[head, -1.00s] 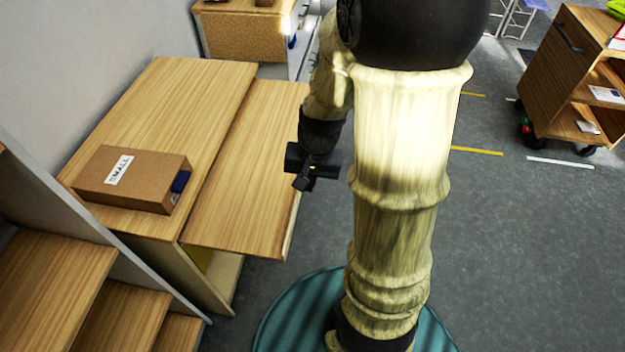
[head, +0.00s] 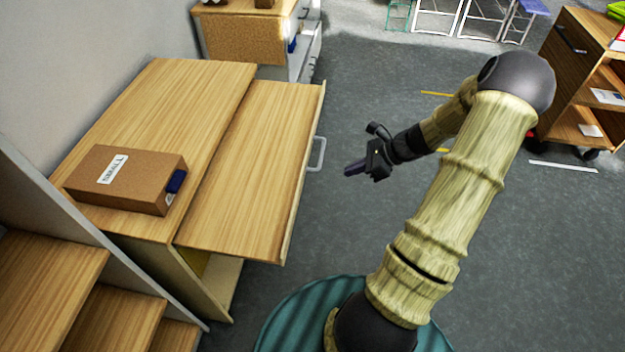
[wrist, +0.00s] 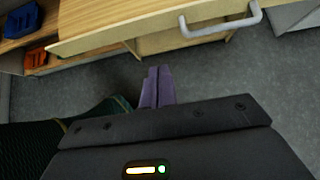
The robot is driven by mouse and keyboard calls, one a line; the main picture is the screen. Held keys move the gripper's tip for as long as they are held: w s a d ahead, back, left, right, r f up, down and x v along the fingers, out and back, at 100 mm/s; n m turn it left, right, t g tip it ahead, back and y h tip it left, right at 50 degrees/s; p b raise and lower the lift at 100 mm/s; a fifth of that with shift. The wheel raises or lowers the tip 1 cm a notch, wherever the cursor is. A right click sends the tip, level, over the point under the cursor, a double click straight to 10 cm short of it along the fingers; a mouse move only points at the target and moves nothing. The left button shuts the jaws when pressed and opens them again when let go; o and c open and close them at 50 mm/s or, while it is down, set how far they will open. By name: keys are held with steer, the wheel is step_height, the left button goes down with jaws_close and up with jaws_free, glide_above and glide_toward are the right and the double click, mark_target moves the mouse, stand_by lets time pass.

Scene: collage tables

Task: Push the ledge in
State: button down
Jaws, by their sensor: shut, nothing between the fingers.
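The ledge (head: 250,170) is a flat wooden board that sticks out to the right from under the top of a wooden cabinet (head: 205,90). A grey handle (head: 318,155) is on its front edge. In the wrist view the ledge's front edge (wrist: 130,28) and the handle (wrist: 222,24) show across the top. My gripper (head: 352,169) is right of the ledge, over the floor, apart from both ledge and handle. Its purple fingers (wrist: 157,88) are together and empty, pointing toward the ledge.
A cardboard box (head: 125,178) labelled SMALL lies on the cabinet top. Wooden steps or shelves (head: 50,275) stand at the lower left. In the wrist view, blue and orange bins (wrist: 35,57) sit at the left. A wooden cart (head: 575,80) stands at the far right. The floor between is clear.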

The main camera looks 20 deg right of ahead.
steer(key=p, duration=0.1)
glide_toward(302, 184)
steer(key=d+f+x, duration=0.1)
steer(key=x, duration=0.5)
steer(key=shift+w+a+r, duration=0.2)
steer(key=shift+w+a, duration=0.05)
steer(key=shift+w, duration=0.1)
stand_by(0.4)
